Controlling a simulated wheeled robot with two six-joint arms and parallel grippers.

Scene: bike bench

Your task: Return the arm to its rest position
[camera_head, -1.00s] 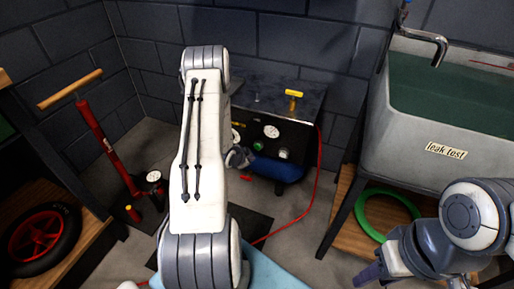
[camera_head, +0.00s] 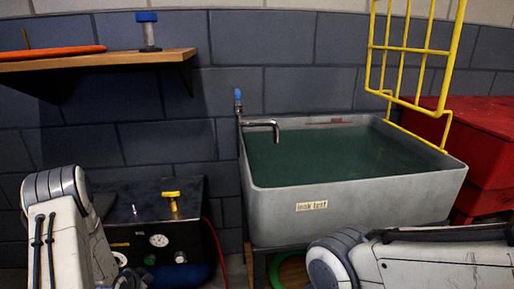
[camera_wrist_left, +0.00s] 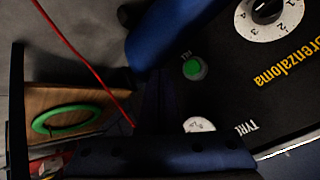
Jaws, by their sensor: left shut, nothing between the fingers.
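My left arm (camera_head: 68,235) rises at the lower left of the head view, in front of the black compressor box. Its gripper is mostly hidden there, low behind the arm. In the left wrist view my left gripper (camera_wrist_left: 158,98) is dark, shut and empty, pointing along the compressor's front panel. My right arm (camera_head: 430,262) lies across the lower right of the head view, and its gripper is outside the picture.
The grey "leak test" sink (camera_head: 375,195) stands at centre right. A yellow rack (camera_head: 410,100) and red cabinet (camera_head: 490,155) are beyond. A wooden shelf (camera_head: 120,62) is upper left. A red hose (camera_wrist_left: 80,60) hangs near the gripper.

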